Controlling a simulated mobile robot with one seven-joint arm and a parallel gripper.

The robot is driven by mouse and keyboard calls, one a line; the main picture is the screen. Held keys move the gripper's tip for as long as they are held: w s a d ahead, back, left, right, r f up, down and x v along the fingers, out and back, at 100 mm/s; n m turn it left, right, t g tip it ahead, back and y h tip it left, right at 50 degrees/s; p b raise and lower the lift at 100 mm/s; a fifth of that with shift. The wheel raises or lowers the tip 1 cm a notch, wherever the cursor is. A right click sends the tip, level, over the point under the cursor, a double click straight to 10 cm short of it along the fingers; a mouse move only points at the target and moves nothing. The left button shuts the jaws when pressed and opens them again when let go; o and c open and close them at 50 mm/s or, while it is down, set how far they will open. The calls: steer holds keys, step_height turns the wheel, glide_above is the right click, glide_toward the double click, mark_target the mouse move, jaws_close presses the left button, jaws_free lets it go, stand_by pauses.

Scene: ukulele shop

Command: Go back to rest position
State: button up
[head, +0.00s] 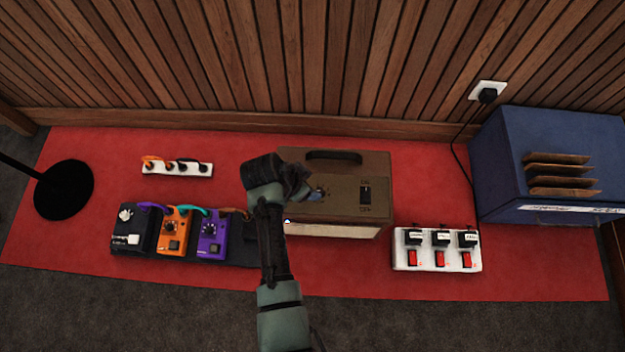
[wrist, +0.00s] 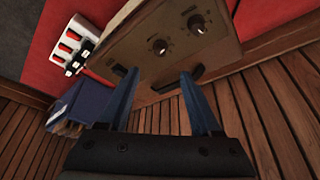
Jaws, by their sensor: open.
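My gripper (head: 318,193) is over the left part of a brown amplifier (head: 335,210) in the head view, and my arm reaches up to it from the bottom middle. In the wrist view, the two blue fingers of my gripper (wrist: 159,73) stand apart with nothing between them. The amplifier's panel (wrist: 130,55), with knobs and a dark handle, lies beyond the fingertips. I cannot tell whether the fingers touch the amplifier. My wrist and forearm hide part of its left side.
Left of my arm, a pedalboard (head: 185,236) and a small white power strip (head: 177,169) lie on the red mat (head: 75,160). On the right are a white switched strip (head: 437,258) and a blue box (head: 540,140). A slatted wall (head: 250,60) closes the back.

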steer(key=shift+p+v, duration=0.3)
steer(key=shift+v, duration=0.8)
